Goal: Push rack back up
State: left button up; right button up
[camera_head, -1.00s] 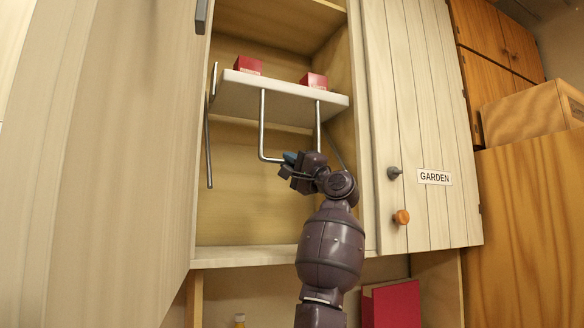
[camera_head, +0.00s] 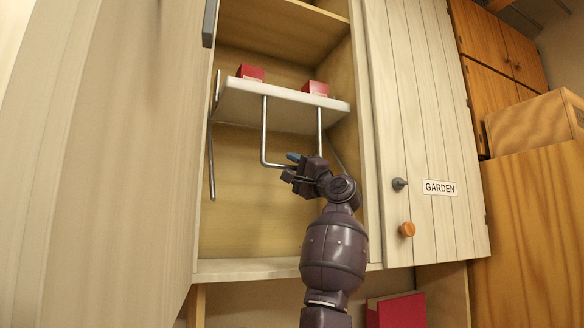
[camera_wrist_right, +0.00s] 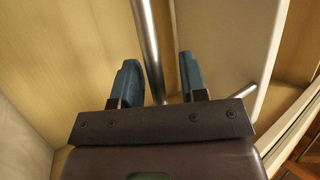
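The pull-down rack (camera_head: 285,108) is a white shelf inside the open cabinet, with two red boxes on it. A U-shaped metal handle hangs below; its left bar (camera_head: 264,130) and right bar (camera_head: 319,125) show. My right gripper (camera_head: 290,165) is at the handle's bottom, whose right part it hides. In the right wrist view, the right gripper (camera_wrist_right: 160,82) is open, its two blue fingers apart with a metal bar (camera_wrist_right: 149,45) running between them. Contact with the bar cannot be told. My left gripper is not in view.
Red boxes (camera_head: 250,72) (camera_head: 315,88) sit on the rack. The open cabinet door (camera_head: 130,160) fills the left.

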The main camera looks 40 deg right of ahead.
pick_arm(q)
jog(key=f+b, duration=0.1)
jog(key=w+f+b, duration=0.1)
jog(key=b, duration=0.1)
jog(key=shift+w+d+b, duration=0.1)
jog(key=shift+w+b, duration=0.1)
jog(key=shift+b, duration=0.1)
pick_arm(e)
jog(key=v, duration=1)
jog(key=shift+s, duration=0.25)
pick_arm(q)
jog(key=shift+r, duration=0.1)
pick_arm(e)
jog(key=shift+f, duration=0.1)
